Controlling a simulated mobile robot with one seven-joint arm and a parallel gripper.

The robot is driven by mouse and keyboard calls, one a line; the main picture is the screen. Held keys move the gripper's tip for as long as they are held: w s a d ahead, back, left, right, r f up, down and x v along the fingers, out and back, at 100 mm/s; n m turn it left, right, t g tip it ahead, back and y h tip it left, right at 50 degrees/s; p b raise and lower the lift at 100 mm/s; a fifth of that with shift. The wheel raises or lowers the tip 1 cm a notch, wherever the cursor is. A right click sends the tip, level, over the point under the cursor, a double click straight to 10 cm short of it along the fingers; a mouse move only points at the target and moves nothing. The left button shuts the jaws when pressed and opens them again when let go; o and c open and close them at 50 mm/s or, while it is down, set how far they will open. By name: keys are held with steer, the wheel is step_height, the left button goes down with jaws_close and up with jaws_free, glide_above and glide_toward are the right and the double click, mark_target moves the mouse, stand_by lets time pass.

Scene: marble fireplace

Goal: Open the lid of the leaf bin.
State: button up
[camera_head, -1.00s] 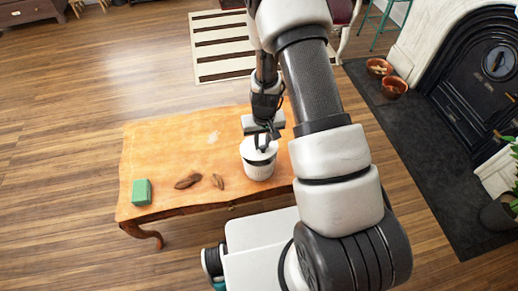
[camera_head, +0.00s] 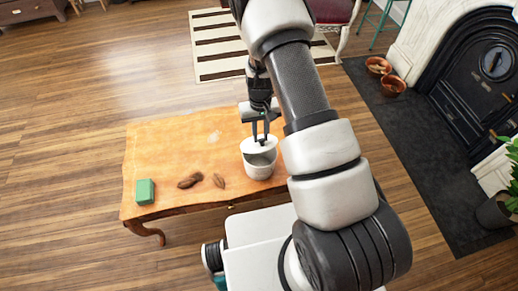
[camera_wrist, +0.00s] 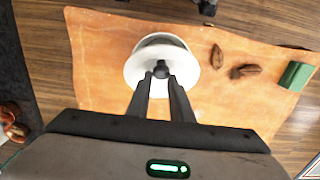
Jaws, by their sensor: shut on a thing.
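The leaf bin (camera_head: 259,170) is a small whitish-grey round pot standing on the wooden table. Its round white lid (camera_head: 257,147) is raised at least partly off the rim, and the bin's inside shows below it. My gripper (camera_head: 262,136) is above the lid, its fingers pointing down and shut on the lid's knob. In the wrist view the lid (camera_wrist: 138,71) is held by its dark knob (camera_wrist: 161,69) between my fingertips. There it hides most of the bin; a bit of the bin (camera_wrist: 160,38) shows past the lid's edge.
The table (camera_head: 160,150) also holds two brown leaf-like pieces (camera_head: 189,181) (camera_head: 218,181) and a green block (camera_head: 145,191) left of the bin. The table's left and back parts are mostly clear. A fireplace (camera_head: 478,75) and two copper-coloured pots (camera_head: 392,86) are to the right.

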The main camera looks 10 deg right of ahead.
steer(key=shift+w+r, duration=0.1)
steer(key=shift+w+r+g, duration=0.5)
steer(key=shift+w, duration=0.2)
steer(key=shift+w+r+g, duration=0.2)
steer(key=shift+w+g, duration=0.1)
steer(key=shift+w, duration=0.15)
steer(key=shift+w+r, duration=0.2)
steer(key=shift+r, duration=0.05)
steer(key=shift+w, duration=0.1)
